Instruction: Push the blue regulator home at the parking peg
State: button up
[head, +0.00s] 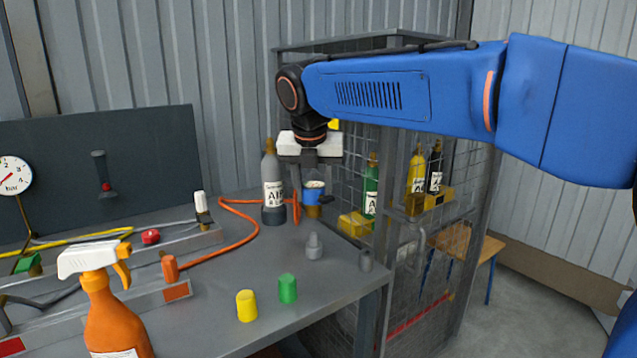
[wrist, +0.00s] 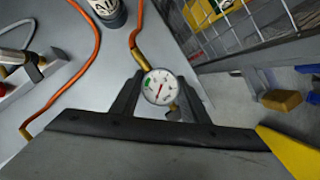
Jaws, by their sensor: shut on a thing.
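My gripper (head: 311,170) points down above the far right of the bench and is shut on the blue regulator (head: 314,195). The regulator has a white dial on top and a brass lower end, and it is held upright above the bench. In the wrist view its dial (wrist: 160,88) sits between the two fingers and hides most of its body. A grey stepped peg (head: 314,247) stands on the bench nearer the camera, apart from the regulator. I cannot tell whether it is the parking peg.
A grey cylinder (head: 273,190) stands just left of the regulator, with an orange hose (head: 240,235) nearby. A mesh cage (head: 405,250) with cylinders borders the right.

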aim_at(314, 233)
jog(key=shift+f, duration=1.75)
jog(key=shift+f, duration=2.25)
dwell(1.3)
jog(key=o, duration=1.2)
jog(key=shift+c, duration=0.2)
